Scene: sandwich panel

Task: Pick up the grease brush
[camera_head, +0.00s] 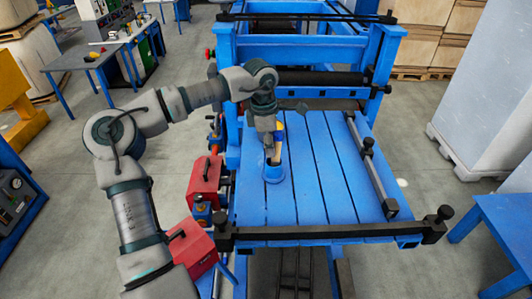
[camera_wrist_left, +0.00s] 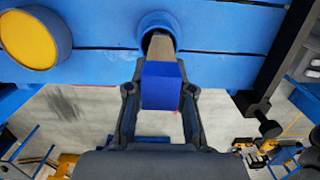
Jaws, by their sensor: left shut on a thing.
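The grease brush (camera_wrist_left: 161,86) shows in the left wrist view as a blue block-like handle with a grey-tan part beyond it. That far part reaches into the mouth of a round blue pot (camera_wrist_left: 152,20). My left gripper (camera_wrist_left: 160,95) has its two dark fingers on either side of the blue handle and is shut on it. In the head view my left gripper (camera_head: 271,140) is over the blue pot (camera_head: 274,174), which stands on the blue slatted table (camera_head: 317,190). The brush tip is hidden in the pot. My right gripper is not in view.
A black rail (camera_head: 330,232) runs along the table's front edge, and another bar (camera_head: 368,160) lies along its right side. Red boxes (camera_head: 204,180) sit at the left edge. A round yellow-faced object (camera_wrist_left: 30,40) is near the pot. The slats right of the pot are clear.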

